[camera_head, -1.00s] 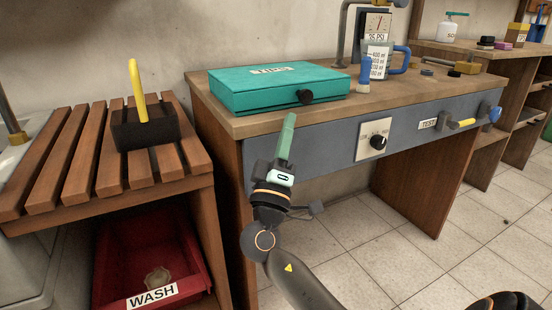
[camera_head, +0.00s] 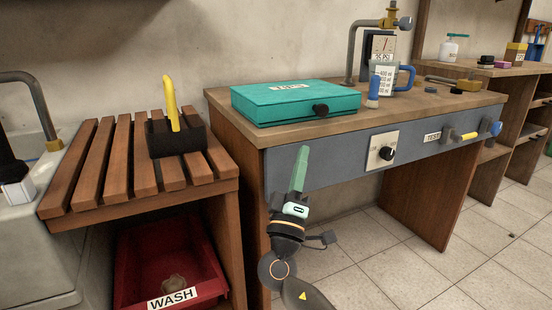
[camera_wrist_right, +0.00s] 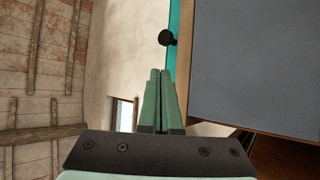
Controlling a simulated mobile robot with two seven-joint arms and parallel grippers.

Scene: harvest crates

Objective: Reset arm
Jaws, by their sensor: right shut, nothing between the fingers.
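My right gripper (camera_head: 303,152) stands upright in front of the grey front of the workbench (camera_head: 330,160). Its green fingers point up, closed together and empty. In the right wrist view the two fingers (camera_wrist_right: 160,78) lie side by side with nothing between them. The teal case (camera_head: 295,102) lies closed on the bench above and behind the fingertips. The right gripper appears apart from the bench. My left gripper is not clearly seen in either view.
A slatted wooden rack (camera_head: 90,172) on the left holds a dark block with a yellow handle (camera_head: 172,103). A red WASH bin (camera_head: 208,268) sits below it. A control knob (camera_head: 387,153) sticks out of the bench front. Tiled floor (camera_head: 360,275) is open at lower right.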

